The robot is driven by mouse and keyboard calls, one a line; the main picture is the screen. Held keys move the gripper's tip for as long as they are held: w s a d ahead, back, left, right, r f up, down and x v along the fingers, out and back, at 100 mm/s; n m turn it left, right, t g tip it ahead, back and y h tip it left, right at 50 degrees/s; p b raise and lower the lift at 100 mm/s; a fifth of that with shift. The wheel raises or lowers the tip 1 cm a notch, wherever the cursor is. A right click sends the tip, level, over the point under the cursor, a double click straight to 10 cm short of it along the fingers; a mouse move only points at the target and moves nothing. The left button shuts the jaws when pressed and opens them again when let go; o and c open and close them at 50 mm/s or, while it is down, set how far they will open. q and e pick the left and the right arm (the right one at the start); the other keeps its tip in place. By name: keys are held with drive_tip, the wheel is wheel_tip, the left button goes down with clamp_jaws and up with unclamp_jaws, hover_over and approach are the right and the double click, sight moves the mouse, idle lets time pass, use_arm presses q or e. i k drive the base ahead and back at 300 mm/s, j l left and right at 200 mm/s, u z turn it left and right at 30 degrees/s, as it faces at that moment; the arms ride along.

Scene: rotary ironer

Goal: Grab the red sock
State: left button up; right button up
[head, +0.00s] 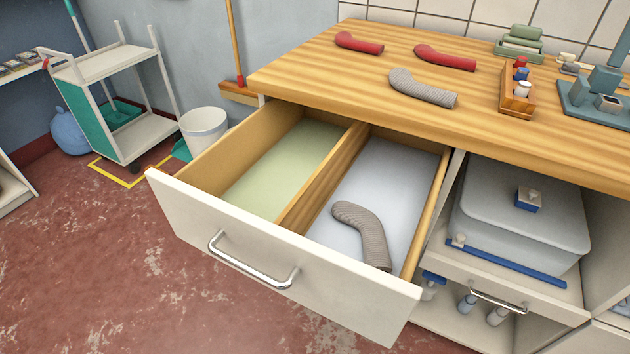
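Two red socks lie apart on the wooden counter: one (359,43) near the back left edge, the other (445,58) to its right and a little nearer. A grey ribbed sock (422,88) lies on the counter in front of them. Another grey-brown ribbed sock (361,234) lies in the right compartment of the open drawer (270,270). The drawer's left compartment (285,170) has a green floor and is empty. Neither of my grippers shows in the head view.
A wooden holder (517,98) with small bottles stands on the counter (330,80) right of the socks, with green and blue-grey items beyond. The open drawer juts out in front. A white bucket (204,130) and a trolley (115,90) stand on the floor at left.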

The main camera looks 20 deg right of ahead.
sight(427, 53)
drive_tip(key=z, duration=1.3)
drive_tip(key=l+u, duration=0.2)
drive_tip(key=i+j, duration=0.05)
drive_tip(key=j, duration=0.05)
